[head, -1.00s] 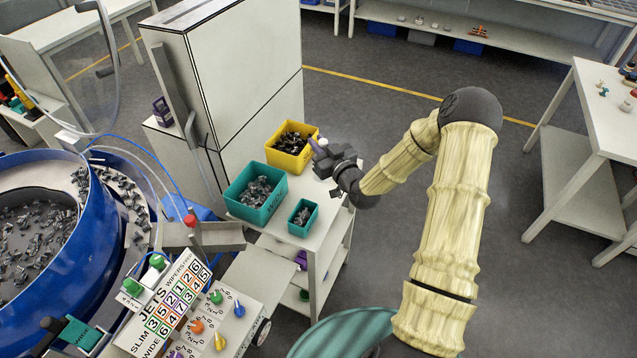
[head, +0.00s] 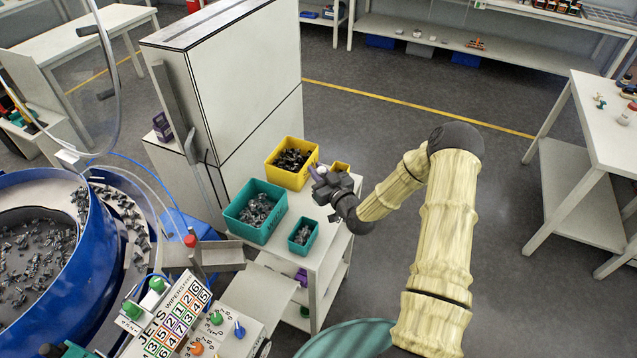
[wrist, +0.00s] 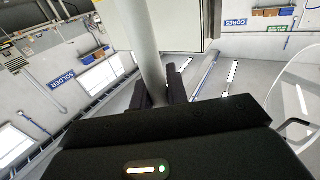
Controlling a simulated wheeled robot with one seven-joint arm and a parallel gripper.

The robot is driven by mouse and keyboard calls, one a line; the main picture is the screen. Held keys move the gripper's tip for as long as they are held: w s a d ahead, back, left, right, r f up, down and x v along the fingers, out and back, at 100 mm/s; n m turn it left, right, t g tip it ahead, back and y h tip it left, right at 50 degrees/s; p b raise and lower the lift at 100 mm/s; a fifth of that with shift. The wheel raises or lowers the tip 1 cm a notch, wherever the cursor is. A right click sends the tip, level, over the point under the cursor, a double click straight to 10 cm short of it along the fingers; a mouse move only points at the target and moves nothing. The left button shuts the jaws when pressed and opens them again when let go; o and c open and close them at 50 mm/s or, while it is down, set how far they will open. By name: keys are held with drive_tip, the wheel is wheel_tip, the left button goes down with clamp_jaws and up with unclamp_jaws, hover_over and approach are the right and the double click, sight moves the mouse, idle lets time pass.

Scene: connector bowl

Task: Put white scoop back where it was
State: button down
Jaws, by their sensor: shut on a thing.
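My gripper (head: 322,178) is shut on a pale shaft, taken to be the white scoop (wrist: 143,45). In the wrist view the shaft runs from the top edge down between the two dark fingers (wrist: 157,90). In the head view only a small pale lavender piece (head: 315,171) shows at the fingertips. The scoop's full shape is hidden. My gripper is over the right side of the white cart (head: 322,238), beside the yellow bin (head: 283,178). I cannot tell its height above the cart top.
A large teal bin (head: 243,230) and a small teal bin (head: 293,246), both with dark parts, stand on the cart. A small yellow container (head: 341,167) shows just behind my gripper. A tall white cabinet (head: 240,90) stands behind, and a blue bowl feeder (head: 85,290) at left.

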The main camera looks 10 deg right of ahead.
drive_tip(key=shift+f, duration=0.35)
drive_tip(key=shift+f+p, duration=0.5)
drive_tip(key=shift+f, duration=1.8)
drive_tip(key=c, duration=1.4)
unclamp_jaws()
drive_tip(key=shift+r, duration=0.1)
drive_tip(key=shift+r, duration=0.15)
